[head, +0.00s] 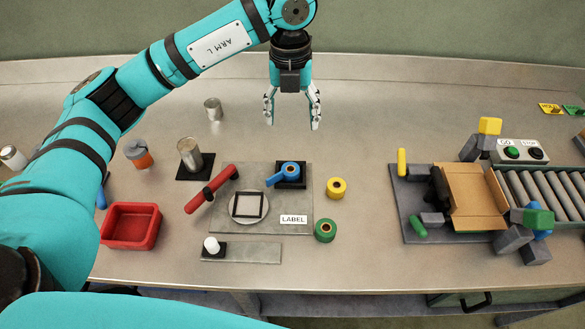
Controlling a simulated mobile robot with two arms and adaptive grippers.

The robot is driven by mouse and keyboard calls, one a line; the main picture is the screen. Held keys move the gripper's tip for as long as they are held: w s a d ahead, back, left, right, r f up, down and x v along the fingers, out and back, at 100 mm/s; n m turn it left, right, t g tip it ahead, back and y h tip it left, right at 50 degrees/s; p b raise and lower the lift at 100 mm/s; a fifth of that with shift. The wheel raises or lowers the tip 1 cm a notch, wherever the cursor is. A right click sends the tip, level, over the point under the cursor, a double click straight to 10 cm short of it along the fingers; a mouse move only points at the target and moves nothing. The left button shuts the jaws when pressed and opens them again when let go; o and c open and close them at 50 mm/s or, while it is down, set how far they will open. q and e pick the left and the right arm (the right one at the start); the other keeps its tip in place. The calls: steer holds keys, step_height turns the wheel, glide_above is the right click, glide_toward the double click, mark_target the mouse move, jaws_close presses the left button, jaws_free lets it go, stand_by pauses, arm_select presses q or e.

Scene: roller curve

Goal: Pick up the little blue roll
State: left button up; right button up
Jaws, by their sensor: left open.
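The little blue roll (290,169) sits in a black square holder (291,184) at the back right of a grey plate. A blue strip sticks out from the roll toward the lower left. My left gripper (292,121) hangs pointing down above the back of the table, with its two fingers apart and nothing between them. In the picture it is above the blue roll and apart from it. My right gripper is not in view.
A yellow roll (337,187) and a green roll (325,231) stand to the right of the grey plate (262,170). A red lever (211,189) rises at its left. A red tray (131,226) is further left. An open cardboard box (471,190) and roller conveyor (545,190) are right.

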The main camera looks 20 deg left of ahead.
arm_select(q)
steer(key=p, duration=0.4)
glide_above(290, 171)
step_height(290, 171, down, 12)
steer(key=shift+w+r, duration=0.15)
steer(key=shift+f+p, duration=0.25)
steer(key=shift+p, duration=0.1)
steer(key=f+p, duration=0.1)
steer(key=f, duration=0.1)
steer(key=f+p, duration=0.1)
steer(key=shift+s+f, duration=0.2)
steer(key=shift+f, duration=0.65)
steer(key=c, duration=1.2)
steer(key=shift+r, duration=0.1)
